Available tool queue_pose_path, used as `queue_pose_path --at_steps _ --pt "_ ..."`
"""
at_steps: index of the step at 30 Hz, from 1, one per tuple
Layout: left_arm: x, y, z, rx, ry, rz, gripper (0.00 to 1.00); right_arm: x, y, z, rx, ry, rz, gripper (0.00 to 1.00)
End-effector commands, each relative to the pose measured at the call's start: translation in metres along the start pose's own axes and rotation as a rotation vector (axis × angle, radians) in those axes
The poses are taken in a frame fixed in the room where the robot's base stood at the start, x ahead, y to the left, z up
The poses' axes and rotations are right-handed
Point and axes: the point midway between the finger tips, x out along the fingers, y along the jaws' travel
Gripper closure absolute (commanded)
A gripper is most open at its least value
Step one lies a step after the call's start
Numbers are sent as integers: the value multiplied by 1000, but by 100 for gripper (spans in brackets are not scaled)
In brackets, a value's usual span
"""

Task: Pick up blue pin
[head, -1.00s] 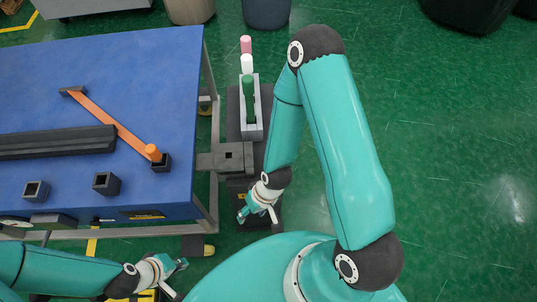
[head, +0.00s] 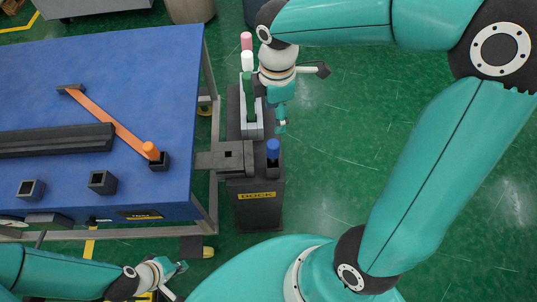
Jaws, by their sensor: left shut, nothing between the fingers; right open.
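The blue pin (head: 273,149) stands upright in a dark socket on the dark dock block (head: 255,208) in the head view, right of the blue table. My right gripper (head: 282,127) is just above the pin in the picture, pointing down toward it. It is open and empty; its fingers are small and seen nearly edge-on, apart from the pin as far as I can tell. My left gripper (head: 180,268) is shut and empty at the lower left, in front of the table.
Green (head: 248,84), white (head: 247,60) and pink (head: 246,41) pins stand in a row behind the blue pin. The blue table (head: 60,85) holds an orange bar (head: 110,121), an orange pin (head: 150,150), a long dark beam (head: 50,141) and dark square sockets. Green floor at right is clear.

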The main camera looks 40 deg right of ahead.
Motion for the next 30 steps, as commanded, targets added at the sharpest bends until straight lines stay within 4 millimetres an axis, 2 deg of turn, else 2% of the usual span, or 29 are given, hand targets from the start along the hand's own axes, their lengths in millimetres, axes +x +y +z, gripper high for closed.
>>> queue_pose_path --at_steps 6,12,22,30 --pt "6 -2 0 0 0 0 100 49 -2 0 2 -1 -9 34" --pt "10 -4 0 0 0 0 100 87 -2 0 3 0 -6 34" --pt "12 -4 0 0 0 0 100 111 -3 -2 3 1 -6 34" --pt "16 -6 0 0 0 0 100 148 -6 -5 4 1 -6 34"
